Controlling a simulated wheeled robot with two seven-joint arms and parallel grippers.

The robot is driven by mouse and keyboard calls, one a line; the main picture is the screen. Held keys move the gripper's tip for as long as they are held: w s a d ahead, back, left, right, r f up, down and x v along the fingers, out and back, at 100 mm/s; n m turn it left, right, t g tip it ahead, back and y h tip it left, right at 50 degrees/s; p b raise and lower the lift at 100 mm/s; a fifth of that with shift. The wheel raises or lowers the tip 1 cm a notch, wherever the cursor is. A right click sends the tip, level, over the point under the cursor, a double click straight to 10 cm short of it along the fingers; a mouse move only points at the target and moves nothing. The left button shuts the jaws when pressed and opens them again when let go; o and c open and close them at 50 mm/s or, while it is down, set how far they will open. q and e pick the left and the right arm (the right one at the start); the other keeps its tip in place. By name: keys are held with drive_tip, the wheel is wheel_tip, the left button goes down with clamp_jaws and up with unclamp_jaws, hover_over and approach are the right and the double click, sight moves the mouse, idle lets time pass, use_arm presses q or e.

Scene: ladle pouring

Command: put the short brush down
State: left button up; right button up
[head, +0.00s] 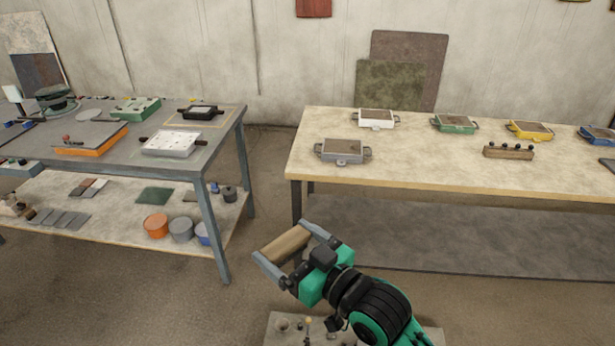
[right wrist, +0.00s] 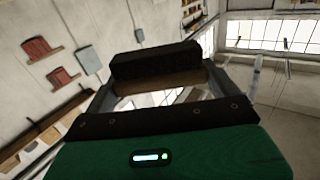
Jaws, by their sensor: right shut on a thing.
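My right gripper (head: 287,244) is shut on the short brush (head: 284,243), whose wooden body lies between the two grey fingers. It is held in the air in front of the gap between the two tables. In the right wrist view the brush (right wrist: 155,64) spans the fingers, with a dark block of bristles on the far side and a brown wooden part nearer the gripper. My left gripper is out of view.
The left table (head: 215,150) carries trays, an orange-edged board and a green box; its lower shelf (head: 120,215) holds several pots and tiles. The right table (head: 420,170) has several coloured trays and a wooden peg rack (head: 508,153).

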drive_tip(key=shift+w+d, duration=0.15)
drive_tip(key=shift+d, duration=0.15)
drive_tip(key=s+d+f+m+t+h, duration=0.1)
drive_tip(key=d+f+m+t+h, duration=0.2)
drive_tip(key=d, duration=1.1)
drive_tip(key=s+d+f+m+t+h, duration=0.2)
drive_tip(key=d+f+m+t+h, duration=0.2)
drive_tip(key=d, duration=1)
wheel_tip(320, 180, down, 6)
drive_tip(key=m+h, duration=0.3)
drive_tip(key=h, duration=0.4)
